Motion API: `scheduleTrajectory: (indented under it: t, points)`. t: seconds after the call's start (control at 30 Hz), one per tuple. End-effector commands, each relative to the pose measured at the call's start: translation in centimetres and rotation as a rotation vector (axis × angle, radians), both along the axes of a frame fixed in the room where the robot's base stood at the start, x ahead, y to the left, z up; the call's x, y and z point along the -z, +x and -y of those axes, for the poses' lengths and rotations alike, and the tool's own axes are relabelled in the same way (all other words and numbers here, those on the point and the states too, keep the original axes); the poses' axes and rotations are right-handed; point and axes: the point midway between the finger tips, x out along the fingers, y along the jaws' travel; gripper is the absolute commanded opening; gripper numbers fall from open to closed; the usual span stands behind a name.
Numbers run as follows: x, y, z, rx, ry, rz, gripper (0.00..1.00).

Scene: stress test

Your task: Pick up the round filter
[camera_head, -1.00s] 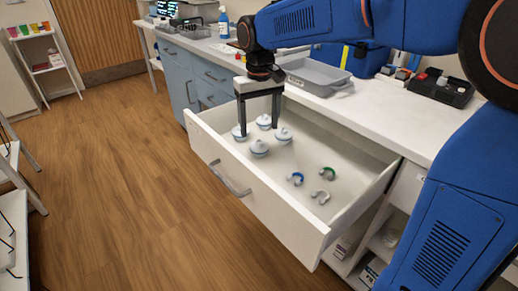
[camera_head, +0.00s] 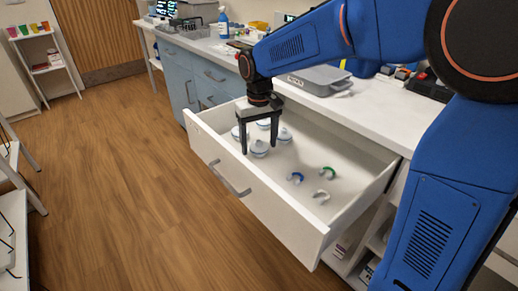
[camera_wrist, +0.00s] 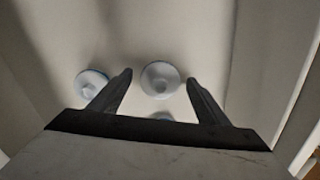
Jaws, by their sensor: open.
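Several round white filters lie in the open white drawer; the front one (camera_head: 259,148) is close to my gripper. Others are at the left (camera_head: 239,133) and the right (camera_head: 284,135), with one more partly hidden behind my fingers. My gripper (camera_head: 259,150) points down into the drawer with its fingers apart and nothing held. In the wrist view, one filter (camera_wrist: 160,79) appears between and beyond the fingertips (camera_wrist: 160,76). Another filter (camera_wrist: 91,83) is outside the left finger, and a third (camera_wrist: 161,117) is mostly hidden by the gripper body.
The open drawer (camera_head: 290,220) has walls around the filters. Blue, green and grey curved clips (camera_head: 296,178) lie in its right part. The drawer floor between filters and clips is clear.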

Motion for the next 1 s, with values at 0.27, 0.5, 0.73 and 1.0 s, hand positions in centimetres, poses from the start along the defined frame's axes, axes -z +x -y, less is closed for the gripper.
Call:
scheduleTrajectory:
  t: [0.27,0.5,0.73,1.0]
  points:
    - [0.0,0.0,0.0,0.000,0.000,0.000,0.26]
    - [-0.1,0.0,0.0,0.000,0.000,0.000,0.26]
    - [-2.6,0.1,0.0,0.000,0.001,0.003,0.26]
    - [-7.5,0.1,0.0,0.000,0.001,0.003,0.26]
